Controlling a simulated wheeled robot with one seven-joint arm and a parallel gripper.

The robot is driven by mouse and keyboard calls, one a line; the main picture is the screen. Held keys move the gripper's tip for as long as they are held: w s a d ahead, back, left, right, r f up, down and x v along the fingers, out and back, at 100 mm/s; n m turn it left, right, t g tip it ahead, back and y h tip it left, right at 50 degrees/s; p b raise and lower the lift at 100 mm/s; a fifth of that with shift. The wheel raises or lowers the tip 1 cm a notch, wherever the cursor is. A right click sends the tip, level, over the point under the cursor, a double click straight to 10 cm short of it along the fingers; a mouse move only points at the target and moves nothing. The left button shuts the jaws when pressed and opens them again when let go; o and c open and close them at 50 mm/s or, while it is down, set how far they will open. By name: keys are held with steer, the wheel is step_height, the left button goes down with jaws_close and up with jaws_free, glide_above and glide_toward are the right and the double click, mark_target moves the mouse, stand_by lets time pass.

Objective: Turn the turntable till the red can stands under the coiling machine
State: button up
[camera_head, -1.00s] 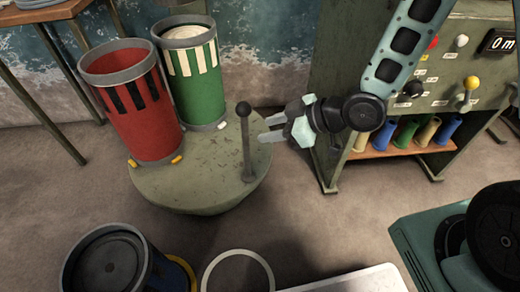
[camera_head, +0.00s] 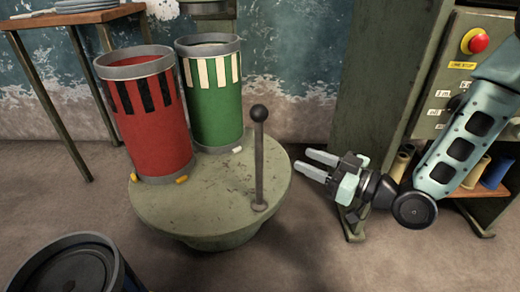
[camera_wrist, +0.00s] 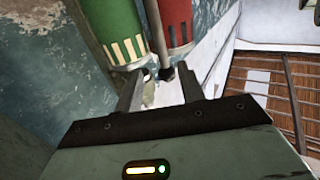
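The turntable (camera_head: 215,205) is a low round grey-green disc with an upright lever (camera_head: 259,165) near its right edge, topped by a dark ball knob. The red can (camera_head: 155,130) with black stripes stands at its left back. The green can (camera_head: 215,105) with white stripes stands at its back, right beside the red one. My gripper (camera_head: 302,163) is open and empty, to the right of the lever and apart from it. In the wrist view the lever's dark knob (camera_wrist: 166,74) shows between the open fingers. A grey machine part (camera_head: 205,8), cut off above the green can, may be the coiling machine.
A control cabinet (camera_head: 385,100) with a red stop button (camera_head: 475,41) and colored spools stands at the right. A stool or table (camera_head: 75,18) stands at the upper left.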

mark_target(259, 140)
steer(key=shift+b+x, duration=2.2)
steer(key=shift+x, duration=4.95)
jaws_close()
